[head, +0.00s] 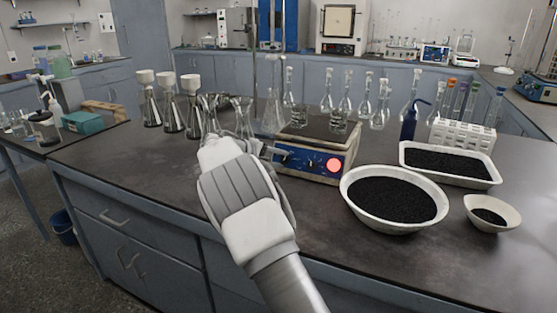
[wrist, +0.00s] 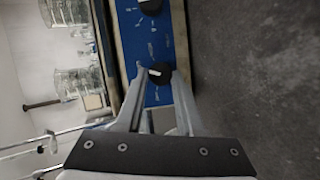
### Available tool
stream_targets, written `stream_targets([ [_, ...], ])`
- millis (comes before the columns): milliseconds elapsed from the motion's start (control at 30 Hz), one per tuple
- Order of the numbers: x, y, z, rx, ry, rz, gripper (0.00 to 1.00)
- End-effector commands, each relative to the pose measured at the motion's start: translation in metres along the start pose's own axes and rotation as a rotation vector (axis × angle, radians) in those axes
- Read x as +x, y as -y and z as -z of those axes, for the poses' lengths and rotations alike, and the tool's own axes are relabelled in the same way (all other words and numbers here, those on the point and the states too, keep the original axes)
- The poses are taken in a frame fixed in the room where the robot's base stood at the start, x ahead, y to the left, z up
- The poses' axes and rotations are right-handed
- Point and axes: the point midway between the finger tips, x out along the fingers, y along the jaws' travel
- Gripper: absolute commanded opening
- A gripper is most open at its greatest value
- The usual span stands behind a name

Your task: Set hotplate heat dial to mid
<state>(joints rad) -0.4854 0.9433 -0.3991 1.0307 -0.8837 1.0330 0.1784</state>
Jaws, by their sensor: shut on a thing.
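The hotplate (head: 318,139) stands on the bench, its blue front panel facing me. In the wrist view the blue panel (wrist: 158,97) carries two black dials. My gripper (head: 270,153) reaches the left end of the panel. In the wrist view its fingers (wrist: 162,78) are shut around the nearer black dial (wrist: 159,72), which bears a white mark. The other black dial (wrist: 150,6) is at the top edge, free. The panel's lettering is too small to read, so I cannot tell which dial is for heat.
Glass flasks stand on and behind the hotplate; funnel-topped flasks (head: 192,105) stand at left. A white bowl of black grains (head: 352,203) stands close at right, with a tray (head: 485,181) and smaller bowl (head: 510,222) beyond. The bench front at left is clear.

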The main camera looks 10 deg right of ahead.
Motion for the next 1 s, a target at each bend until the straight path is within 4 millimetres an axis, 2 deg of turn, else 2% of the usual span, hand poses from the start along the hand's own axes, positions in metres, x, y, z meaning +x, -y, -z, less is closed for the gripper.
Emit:
stream_targets([
  [667,-0.0002,0.0003,0.0,0.06,-0.002,0.026,0.0],
  [700,-0.0002,0.0003,-0.0001,0.06,-0.002,0.026,0.4],
  [833,-0.0001,0.0001,0.0,0.059,-0.002,0.026,0.64],
  [867,-0.0001,0.0,-0.0001,0.06,-0.002,0.026,0.67],
  [1000,0.0,-0.0003,-0.0001,0.06,-0.002,0.025,0.67],
])
